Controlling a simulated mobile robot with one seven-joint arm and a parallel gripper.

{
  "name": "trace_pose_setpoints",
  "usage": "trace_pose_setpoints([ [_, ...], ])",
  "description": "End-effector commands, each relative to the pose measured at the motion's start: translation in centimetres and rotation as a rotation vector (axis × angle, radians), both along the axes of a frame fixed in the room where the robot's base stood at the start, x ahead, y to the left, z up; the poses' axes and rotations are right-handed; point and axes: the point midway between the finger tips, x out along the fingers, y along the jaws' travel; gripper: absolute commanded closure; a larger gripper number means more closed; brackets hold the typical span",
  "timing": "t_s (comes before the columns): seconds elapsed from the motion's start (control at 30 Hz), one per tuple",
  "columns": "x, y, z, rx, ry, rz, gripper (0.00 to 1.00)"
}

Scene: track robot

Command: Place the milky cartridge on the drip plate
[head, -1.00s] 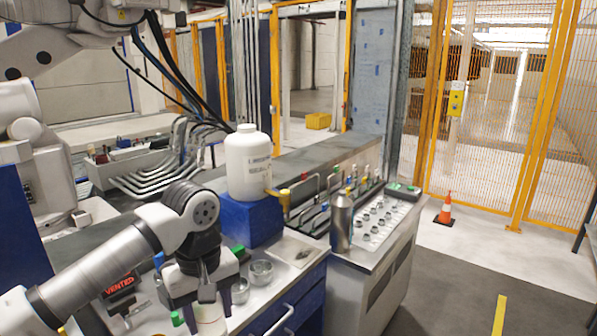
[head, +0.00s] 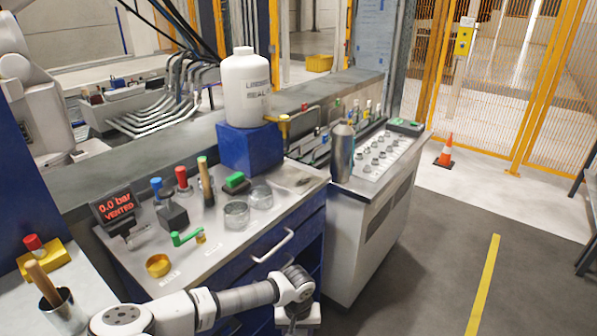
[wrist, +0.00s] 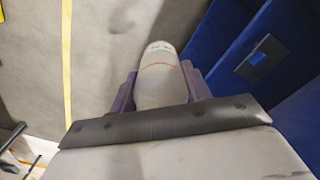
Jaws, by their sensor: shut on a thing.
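The milky cartridge (wrist: 160,68) is a whitish, round-ended cylinder with a thin reddish line around it. It sits between the two purple fingers of my gripper (wrist: 160,88), which is shut on it, above the grey floor. In the head view my gripper (head: 297,322) is at the bottom edge, in front of the blue drawers; its fingers and the cartridge are cut off there. A thin pale plate (head: 308,171), which looks like the drip plate, lies on the right end of the bench top with a small dark mark or item on it.
The bench top (head: 215,240) carries two glass cups (head: 261,196), a brass ring (head: 158,265), a green-handled valve (head: 187,238) and several coloured knobs. A white bottle (head: 246,90) stands on a blue block (head: 250,148). A metal flask (head: 342,150) stands right of the plate. Drawer handles (head: 273,247) protrude near my arm.

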Motion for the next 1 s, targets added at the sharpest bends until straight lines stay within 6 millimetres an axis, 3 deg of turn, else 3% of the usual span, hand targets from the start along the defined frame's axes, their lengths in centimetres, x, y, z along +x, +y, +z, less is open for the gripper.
trace_pose_setpoints([
  [0.27,1.6,-0.3,-4.5,0.001,0.001,-0.014,0.78],
  [0.53,-1.8,-0.2,-9.8,0.001,0.001,-0.014,0.78],
  [1.0,-2.4,-0.2,-10.6,0.001,-0.002,-0.013,0.78],
])
